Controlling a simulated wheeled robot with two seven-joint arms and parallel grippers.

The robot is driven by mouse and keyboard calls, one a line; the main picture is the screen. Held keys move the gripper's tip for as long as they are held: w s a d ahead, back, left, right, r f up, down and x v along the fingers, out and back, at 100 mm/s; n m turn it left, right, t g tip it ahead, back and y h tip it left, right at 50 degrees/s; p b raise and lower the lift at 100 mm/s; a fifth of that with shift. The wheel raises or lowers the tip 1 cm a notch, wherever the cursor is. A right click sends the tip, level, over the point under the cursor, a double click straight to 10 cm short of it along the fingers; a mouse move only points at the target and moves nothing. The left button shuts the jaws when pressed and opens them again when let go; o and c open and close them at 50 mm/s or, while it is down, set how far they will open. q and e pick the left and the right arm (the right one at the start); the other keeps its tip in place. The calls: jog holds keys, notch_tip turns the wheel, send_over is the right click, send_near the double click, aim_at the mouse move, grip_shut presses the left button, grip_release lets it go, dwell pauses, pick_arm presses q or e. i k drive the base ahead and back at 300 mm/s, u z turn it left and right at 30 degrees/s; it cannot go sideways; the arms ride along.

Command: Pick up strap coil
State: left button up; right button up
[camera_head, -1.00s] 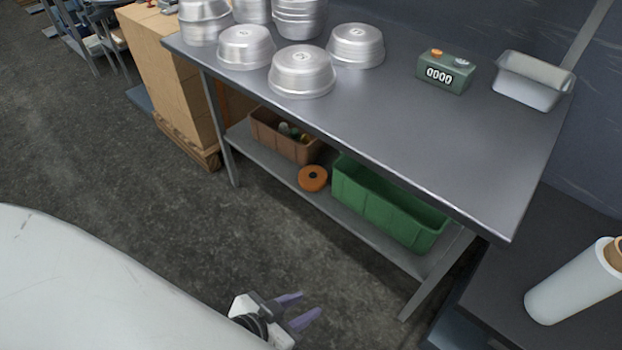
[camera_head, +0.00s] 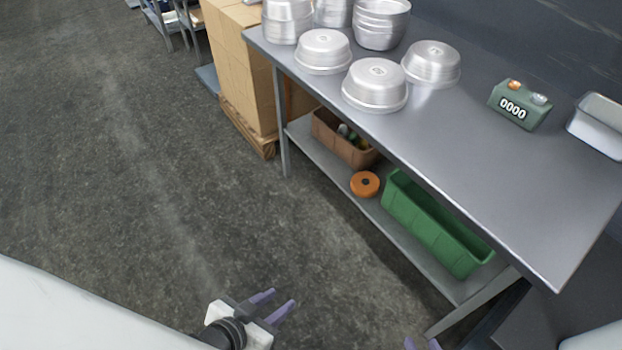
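The strap coil (camera_head: 365,184) is a small orange ring with a dark centre. It sits on the lower shelf of the metal table, between a brown bin and a green crate. My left gripper (camera_head: 279,301) is in the lower middle of the picture, over the floor, with its two purple fingers apart and nothing between them. It is apart from the coil, below and to its left in the picture. My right gripper (camera_head: 423,343) shows only as purple fingertips at the bottom edge; the rest is out of view.
The lower shelf (camera_head: 320,158) holds the brown bin (camera_head: 345,138) with small items and the green crate (camera_head: 434,221). The tabletop (camera_head: 470,150) overhangs the shelf and carries several metal pans and a green counter (camera_head: 519,104). Cardboard boxes (camera_head: 240,70) stand left. The floor in front is clear.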

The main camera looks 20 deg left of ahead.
aim_at(364, 184)
jog(key=u, duration=1.4)
jog(key=i, duration=3.05)
jog(key=z, duration=3.25)
